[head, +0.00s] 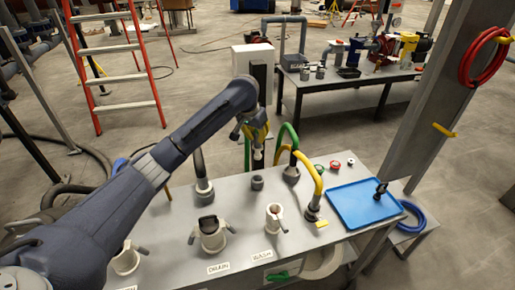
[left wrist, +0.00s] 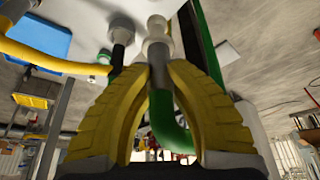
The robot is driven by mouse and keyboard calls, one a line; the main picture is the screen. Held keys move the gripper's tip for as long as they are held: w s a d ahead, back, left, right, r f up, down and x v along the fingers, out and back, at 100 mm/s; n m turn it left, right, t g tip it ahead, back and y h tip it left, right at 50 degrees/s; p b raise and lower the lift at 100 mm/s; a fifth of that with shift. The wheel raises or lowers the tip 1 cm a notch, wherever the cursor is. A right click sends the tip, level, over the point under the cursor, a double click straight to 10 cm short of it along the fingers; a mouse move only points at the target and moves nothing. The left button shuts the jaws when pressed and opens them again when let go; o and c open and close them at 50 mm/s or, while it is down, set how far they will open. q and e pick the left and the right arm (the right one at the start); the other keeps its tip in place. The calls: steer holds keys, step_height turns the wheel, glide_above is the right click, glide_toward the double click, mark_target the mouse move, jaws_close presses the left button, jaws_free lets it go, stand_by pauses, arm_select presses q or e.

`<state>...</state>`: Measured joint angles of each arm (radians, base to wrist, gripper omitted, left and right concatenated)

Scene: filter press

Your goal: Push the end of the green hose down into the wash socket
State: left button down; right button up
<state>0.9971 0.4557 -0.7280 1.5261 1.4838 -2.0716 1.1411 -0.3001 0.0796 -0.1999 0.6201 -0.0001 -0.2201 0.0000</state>
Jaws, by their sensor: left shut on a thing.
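My left gripper (head: 257,138) is shut on the end of the green hose, above the bench's far side. The pale end fitting (head: 258,156) points down below the fingers, over a short grey cylinder, apart from the wash socket. In the left wrist view the yellow fingers (left wrist: 160,70) close around the hose end, with the pale fitting (left wrist: 157,42) beyond the tips and the green hose (left wrist: 170,130) curving between them. The wash socket (head: 273,214), a white upright collar with a side handle, stands nearer the front behind the WASH label (head: 262,256). My right gripper is not in view.
The drain socket (head: 211,240) stands left of the wash socket. A yellow hose (head: 311,172) arches down on the right, beside a blue tray (head: 362,209). A short grey cylinder (head: 257,183) stands behind the wash socket. A grey post (head: 425,95) rises at right.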

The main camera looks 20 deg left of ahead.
arm_select(q)
step_height(320, 180, up, 4)
steer(key=shift+r, duration=0.15)
steer(key=shift+a+r, duration=0.25)
steer(key=shift+a, duration=0.05)
steer(key=s+d+f+m+g+h, duration=0.1)
steer(key=s+d+m, duration=0.2)
steer(key=s+d, duration=0.45)
steer(key=s+d+f+m+h, duration=0.15)
steer(key=s+d+m, duration=0.25)
steer(key=s, duration=0.7)
step_height(320, 180, down, 6)
steer(key=shift+w+d, duration=0.2)
steer(key=shift+w, duration=0.1)
step_height(320, 180, down, 6)
stand_by(2.5)
steer(key=c, duration=1.3)
jaws_free()
